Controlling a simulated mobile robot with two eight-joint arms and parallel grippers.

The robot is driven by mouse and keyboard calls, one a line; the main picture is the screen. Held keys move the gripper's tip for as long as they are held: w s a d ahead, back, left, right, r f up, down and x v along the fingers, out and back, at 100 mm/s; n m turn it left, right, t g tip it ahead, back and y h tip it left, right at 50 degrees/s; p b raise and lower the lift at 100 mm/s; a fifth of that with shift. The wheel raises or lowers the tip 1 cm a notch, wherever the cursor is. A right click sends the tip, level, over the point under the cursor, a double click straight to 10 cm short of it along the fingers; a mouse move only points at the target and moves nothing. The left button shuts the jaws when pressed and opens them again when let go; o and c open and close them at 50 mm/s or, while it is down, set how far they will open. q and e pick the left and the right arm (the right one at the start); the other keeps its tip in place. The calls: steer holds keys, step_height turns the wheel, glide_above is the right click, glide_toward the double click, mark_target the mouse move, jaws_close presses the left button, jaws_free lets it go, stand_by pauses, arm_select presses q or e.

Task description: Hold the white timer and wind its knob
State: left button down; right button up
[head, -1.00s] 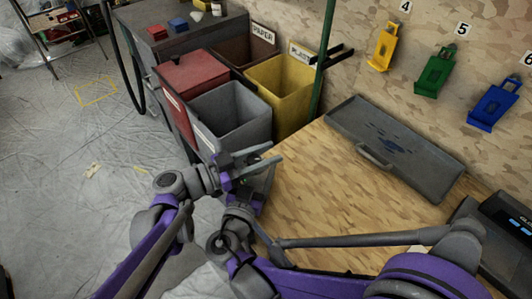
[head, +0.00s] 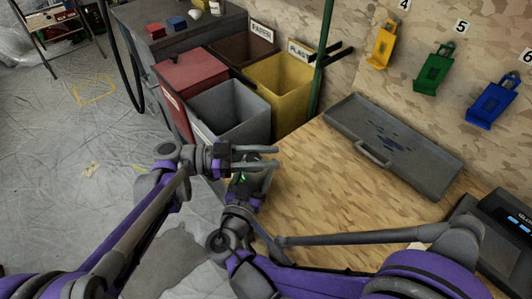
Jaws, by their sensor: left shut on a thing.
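My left gripper (head: 268,157) reaches in from the left with its fingers pointing right, over the near-left edge of the wooden worktop. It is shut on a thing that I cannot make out. My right gripper (head: 251,178) is just below it, pointing up, and the two overlap in the picture. A small green light shows there. The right fingers are partly hidden, so I cannot tell whether they are open. I cannot pick out the white timer or its knob; they may be hidden between the grippers.
The wooden worktop (head: 310,190) is mostly clear, with a grey tray (head: 425,170) at the back. Grey (head: 205,133), red (head: 190,72) and yellow (head: 292,98) bins stand beyond its left end. A dark device (head: 505,235) sits at right. A green post (head: 323,65) rises behind.

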arm_select(q)
steer(key=shift+s+m+g+y, duration=0.15)
steer(key=shift+m+g, duration=0.5)
steer(key=shift+g, duration=0.3)
steer(key=shift+s+m+g+y, duration=0.2)
steer(key=shift+m+g, duration=0.4)
steer(key=shift+g, duration=0.4)
steer(key=shift+s+m+g+y, duration=0.1)
steer(key=shift+m+g+y, duration=0.05)
steer(key=shift+m+g, duration=0.65)
steer(key=shift+a+g, duration=0.1)
steer(key=shift+g, duration=0.15)
steer(key=shift+c, duration=2.2)
jaws_free()
step_height(320, 180, up, 10)
